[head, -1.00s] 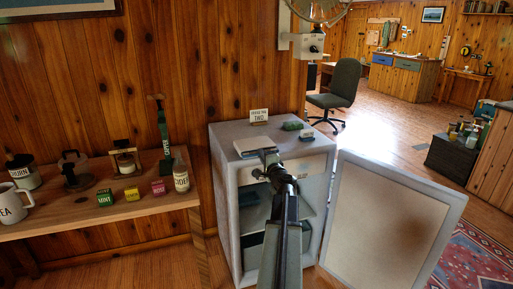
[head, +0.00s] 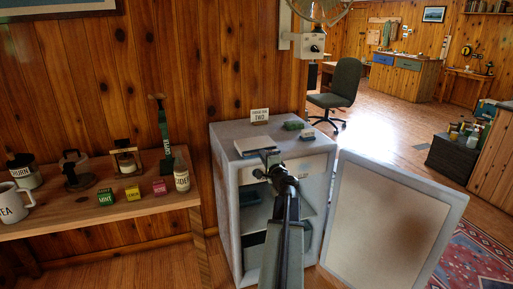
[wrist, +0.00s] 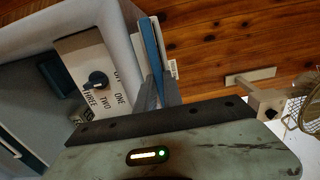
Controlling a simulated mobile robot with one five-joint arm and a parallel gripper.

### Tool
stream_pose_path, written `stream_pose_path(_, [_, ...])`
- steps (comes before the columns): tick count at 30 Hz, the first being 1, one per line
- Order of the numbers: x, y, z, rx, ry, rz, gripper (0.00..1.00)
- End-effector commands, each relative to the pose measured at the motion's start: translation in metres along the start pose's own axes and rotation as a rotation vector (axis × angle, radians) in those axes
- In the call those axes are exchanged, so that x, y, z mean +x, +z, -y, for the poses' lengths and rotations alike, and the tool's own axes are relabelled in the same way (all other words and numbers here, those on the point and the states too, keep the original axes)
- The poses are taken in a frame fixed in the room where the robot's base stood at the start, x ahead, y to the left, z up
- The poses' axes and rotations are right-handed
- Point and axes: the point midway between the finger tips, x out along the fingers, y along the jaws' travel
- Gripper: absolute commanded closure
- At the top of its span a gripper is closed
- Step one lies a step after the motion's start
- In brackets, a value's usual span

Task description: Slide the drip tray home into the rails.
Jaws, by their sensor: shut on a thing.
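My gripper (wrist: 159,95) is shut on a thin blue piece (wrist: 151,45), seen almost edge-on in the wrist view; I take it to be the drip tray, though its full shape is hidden. In the head view my gripper (head: 270,157) is at the upper front of the open fridge (head: 228,190), near the front edge of its top. A pale flat thing (head: 247,146) shows on the top just beyond the jaws; I cannot tell whether it is part of the held piece. The rails cannot be made out; my arm covers part of the fridge opening.
The fridge door (head: 390,220) stands wide open to the right. A card reading TWO (head: 259,115) and small green items (head: 294,125) are on the fridge top. A dial (wrist: 96,80) is on a panel inside. A wooden shelf (head: 130,206) with jars is at left.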

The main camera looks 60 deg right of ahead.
Motion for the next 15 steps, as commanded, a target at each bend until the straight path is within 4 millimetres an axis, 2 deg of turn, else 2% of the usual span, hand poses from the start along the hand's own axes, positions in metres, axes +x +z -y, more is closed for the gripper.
stream_pose_path(1, [0.0001, 0.0000, 0.0001, 0.000, 0.000, 0.000, 1.00])
stream_pose_path(2, [0.0001, 0.0000, 0.0001, 0.000, 0.000, 0.000, 0.83])
stream_pose_path(4, [0.0001, 0.0001, 0.0000, 0.000, 0.000, 0.000, 0.64])
stream_pose_path(15, [-0.0023, 0.0002, 0.0000, 0.000, 0.000, 0.000, 0.63])
